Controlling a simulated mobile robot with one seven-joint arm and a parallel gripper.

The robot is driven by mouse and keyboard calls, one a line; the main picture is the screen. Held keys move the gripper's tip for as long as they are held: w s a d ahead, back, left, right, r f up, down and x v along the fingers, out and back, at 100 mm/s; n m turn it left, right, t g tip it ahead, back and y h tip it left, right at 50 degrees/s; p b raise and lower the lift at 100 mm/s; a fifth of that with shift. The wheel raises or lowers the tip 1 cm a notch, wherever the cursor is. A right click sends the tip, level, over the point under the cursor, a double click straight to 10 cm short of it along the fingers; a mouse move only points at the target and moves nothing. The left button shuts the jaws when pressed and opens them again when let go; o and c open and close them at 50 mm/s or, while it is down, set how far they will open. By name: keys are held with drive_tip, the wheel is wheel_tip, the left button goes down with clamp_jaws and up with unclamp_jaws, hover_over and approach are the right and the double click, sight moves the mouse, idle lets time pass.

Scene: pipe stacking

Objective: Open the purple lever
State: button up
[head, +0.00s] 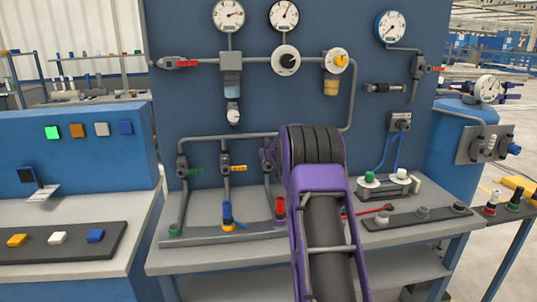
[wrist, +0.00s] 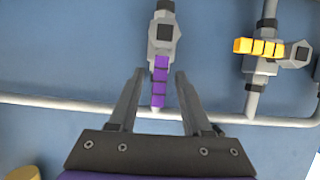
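The purple lever (wrist: 160,82) is a segmented handle on a grey valve (wrist: 163,32). In the wrist view it points down the picture, in line with the valve's vertical pipe. My gripper (wrist: 157,73) is open, with one finger on each side of the lever and a visible gap to both. I see no contact, and cannot tell how deep the lever sits between the fingers. In the head view a purple edge of the lever (head: 263,156) shows just left of my arm, which hides the gripper and most of the valve.
A yellow lever (wrist: 258,47) sits crosswise on the neighbouring valve. In the head view, a green-handled valve (head: 183,171) stands farther left. Gauges and pipes cover the blue panel (head: 190,100). A red-topped part (head: 280,208) stands on the bench close to my arm.

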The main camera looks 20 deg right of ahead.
drive_tip(key=shift+s, duration=0.1)
drive_tip(key=v, duration=1.7)
drive_tip(key=shift+s+f, duration=0.1)
